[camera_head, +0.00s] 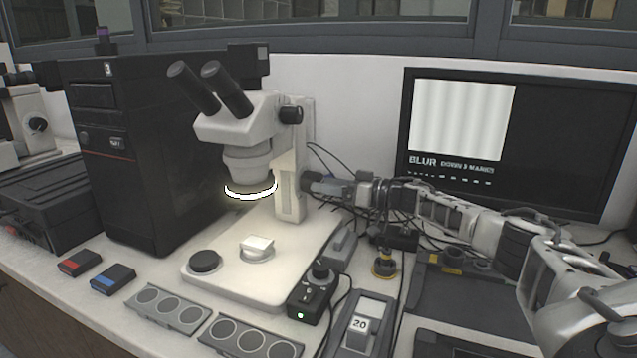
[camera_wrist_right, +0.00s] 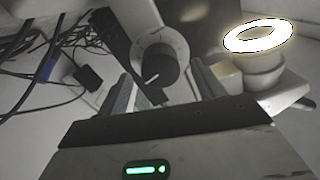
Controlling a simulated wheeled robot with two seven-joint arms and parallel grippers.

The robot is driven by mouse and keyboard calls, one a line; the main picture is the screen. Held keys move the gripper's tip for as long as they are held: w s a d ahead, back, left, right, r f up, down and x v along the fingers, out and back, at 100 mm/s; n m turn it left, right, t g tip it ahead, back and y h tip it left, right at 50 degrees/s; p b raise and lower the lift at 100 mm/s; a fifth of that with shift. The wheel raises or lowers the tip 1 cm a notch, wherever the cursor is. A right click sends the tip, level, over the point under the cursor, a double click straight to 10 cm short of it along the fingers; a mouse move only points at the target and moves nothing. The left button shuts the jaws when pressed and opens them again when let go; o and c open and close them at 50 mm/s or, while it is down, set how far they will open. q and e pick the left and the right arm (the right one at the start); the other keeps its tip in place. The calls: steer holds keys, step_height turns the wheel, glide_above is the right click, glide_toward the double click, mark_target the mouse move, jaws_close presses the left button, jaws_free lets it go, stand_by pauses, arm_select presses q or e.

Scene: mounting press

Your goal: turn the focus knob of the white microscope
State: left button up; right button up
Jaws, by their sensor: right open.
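The white microscope (camera_head: 240,128) stands on a pale base, with its ring light glowing. Its dark focus knob (camera_head: 308,181) is on the right side of the column. In the right wrist view the knob (camera_wrist_right: 155,70) shows a white pointer line and a pale dial behind it. My right gripper (camera_head: 328,187) reaches in from the right, close to the knob. In the right wrist view its two fingers (camera_wrist_right: 163,88) are apart, one on each side of the knob; I cannot tell whether they touch it. My left gripper is out of view.
A monitor (camera_head: 560,140) behind my right arm shows a striped picture and "BLUR" text. A black computer tower (camera_head: 140,150) stands left of the microscope. A control box (camera_head: 314,296), a small stand marked 20 (camera_head: 360,325) and cables crowd the front right.

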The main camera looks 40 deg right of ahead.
steer(key=shift+x, duration=1.4)
steer(key=c, duration=1)
